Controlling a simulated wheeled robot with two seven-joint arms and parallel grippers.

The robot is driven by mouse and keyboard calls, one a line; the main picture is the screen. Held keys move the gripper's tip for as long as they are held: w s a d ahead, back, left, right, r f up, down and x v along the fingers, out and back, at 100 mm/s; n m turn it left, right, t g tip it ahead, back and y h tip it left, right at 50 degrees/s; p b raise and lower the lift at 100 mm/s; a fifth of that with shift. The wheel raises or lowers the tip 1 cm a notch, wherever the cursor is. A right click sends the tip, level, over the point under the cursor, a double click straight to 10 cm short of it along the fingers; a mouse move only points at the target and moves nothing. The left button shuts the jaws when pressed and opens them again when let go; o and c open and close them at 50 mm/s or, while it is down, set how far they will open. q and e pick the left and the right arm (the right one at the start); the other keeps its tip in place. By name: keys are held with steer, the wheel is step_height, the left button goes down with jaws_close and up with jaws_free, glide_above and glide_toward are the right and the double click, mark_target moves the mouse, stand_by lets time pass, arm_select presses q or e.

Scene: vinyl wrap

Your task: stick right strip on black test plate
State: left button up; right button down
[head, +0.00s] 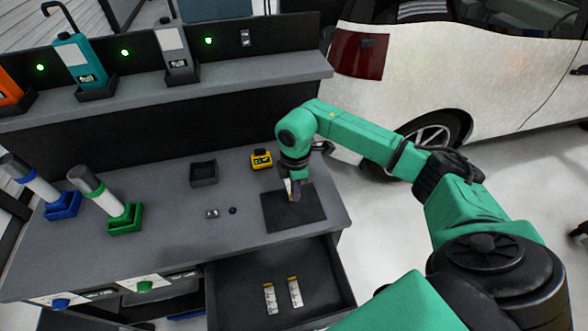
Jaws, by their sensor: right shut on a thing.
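The black test plate (281,217) lies flat on the grey workbench near its right end. My right gripper (292,190) points down over the plate's upper part. It is shut on a small, mostly hidden thing, with a pale strip edge showing between the fingers. Whether that thing touches the plate is hard to tell. Two whitish strips with yellow ends lie in the open drawer below: a left one (270,300) and a right one (295,294). My left gripper is not in view.
On the bench are a yellow device (261,159), a black tray (204,173), small metal and blue items (212,213), and green (124,218) and blue holders (63,205) with cylinders. A shelf (220,78) with bottles runs behind. A white car (470,70) stands to the right.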

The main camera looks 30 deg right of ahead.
steer(key=shift+w+d+f, duration=0.2)
steer(key=shift+w, duration=0.2)
steer(key=shift+s+a+f+b, duration=0.1)
steer(key=shift+s+a+b, duration=0.05)
steer(key=shift+s+b, duration=0.15)
steer(key=s+f+b, duration=0.1)
steer(key=s+a+f+b, duration=0.1)
steer(key=shift+f+b, duration=0.15)
steer(key=shift+b, duration=0.2)
steer(key=f+b, duration=0.1)
steer(key=w+f+b, duration=0.1)
steer(key=f, duration=0.1)
steer(key=shift+d, duration=0.2)
steer(key=shift+f, duration=0.5)
steer(key=shift+r, duration=0.1)
steer(key=shift+s+r, duration=0.1)
steer(key=shift+s, duration=0.05)
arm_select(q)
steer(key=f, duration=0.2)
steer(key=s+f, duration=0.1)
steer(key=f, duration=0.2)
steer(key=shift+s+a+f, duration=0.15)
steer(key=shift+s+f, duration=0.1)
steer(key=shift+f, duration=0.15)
